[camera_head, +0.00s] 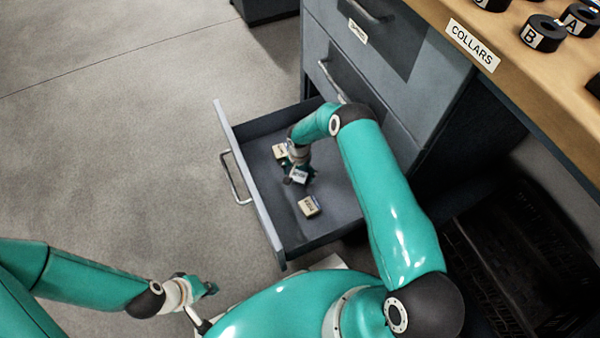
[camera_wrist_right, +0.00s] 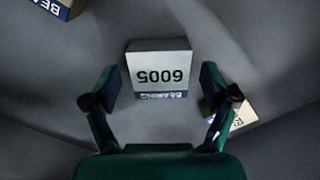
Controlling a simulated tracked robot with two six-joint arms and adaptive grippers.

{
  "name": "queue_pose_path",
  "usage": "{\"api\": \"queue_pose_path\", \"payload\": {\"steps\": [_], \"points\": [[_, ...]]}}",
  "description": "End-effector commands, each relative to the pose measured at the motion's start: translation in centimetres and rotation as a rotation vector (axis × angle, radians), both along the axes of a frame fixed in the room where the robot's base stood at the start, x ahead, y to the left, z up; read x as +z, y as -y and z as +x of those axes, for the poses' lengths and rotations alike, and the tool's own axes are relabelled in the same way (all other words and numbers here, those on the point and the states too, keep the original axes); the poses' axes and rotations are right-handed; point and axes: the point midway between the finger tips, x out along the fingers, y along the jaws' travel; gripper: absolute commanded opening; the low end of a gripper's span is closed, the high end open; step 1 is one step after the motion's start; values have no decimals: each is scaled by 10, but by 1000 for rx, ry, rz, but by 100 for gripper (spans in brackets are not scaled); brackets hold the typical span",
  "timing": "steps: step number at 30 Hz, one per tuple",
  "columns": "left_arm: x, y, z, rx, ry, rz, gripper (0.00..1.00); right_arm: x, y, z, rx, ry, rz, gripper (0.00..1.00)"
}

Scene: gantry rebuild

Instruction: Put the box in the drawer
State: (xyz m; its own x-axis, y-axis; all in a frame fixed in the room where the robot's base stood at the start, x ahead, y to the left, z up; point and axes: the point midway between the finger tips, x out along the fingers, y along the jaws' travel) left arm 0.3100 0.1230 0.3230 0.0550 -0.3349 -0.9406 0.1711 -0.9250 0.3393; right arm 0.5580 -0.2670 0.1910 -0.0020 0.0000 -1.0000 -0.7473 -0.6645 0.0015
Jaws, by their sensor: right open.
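The open drawer (camera_head: 258,212) of a grey cabinet holds several small bearing boxes. One box (camera_wrist_right: 160,72), marked 6005 and BEARING, lies between the fingers of my right gripper (camera_wrist_right: 160,98) in the right wrist view; the fingers are apart, with a gap on each side of it. The same box shows in the head view (camera_head: 299,176) under the right gripper, inside the drawer. A second box (camera_head: 310,206) lies nearer the drawer front corner. A third box (camera_head: 280,151) lies further back. My left gripper (camera_head: 208,289) is outside the drawer at the lower left; its fingers are too small to read.
The drawer's front panel and handle (camera_head: 236,180) face left over the bare floor (camera_head: 110,150). Closed drawers (camera_head: 350,75) rise above. A wooden bench top (camera_head: 540,85) with black collars (camera_head: 543,33) is at upper right. A dark pallet (camera_head: 520,260) lies below it.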

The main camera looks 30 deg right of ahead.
Motion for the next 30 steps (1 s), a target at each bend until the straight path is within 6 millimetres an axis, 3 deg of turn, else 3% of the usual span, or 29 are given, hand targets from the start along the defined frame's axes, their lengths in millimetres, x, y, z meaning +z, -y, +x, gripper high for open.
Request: {"api": "queue_pose_path", "payload": {"steps": [8,24,30], "points": [[6,0,0,0,0,0,0,6,0,0,0,0,0,85],[34,0,0,0,0,0,0,103,0,2,1,3,0,85],[38,0,0,0,0,0,0,121,-1,1,2,0,0,85]]}}
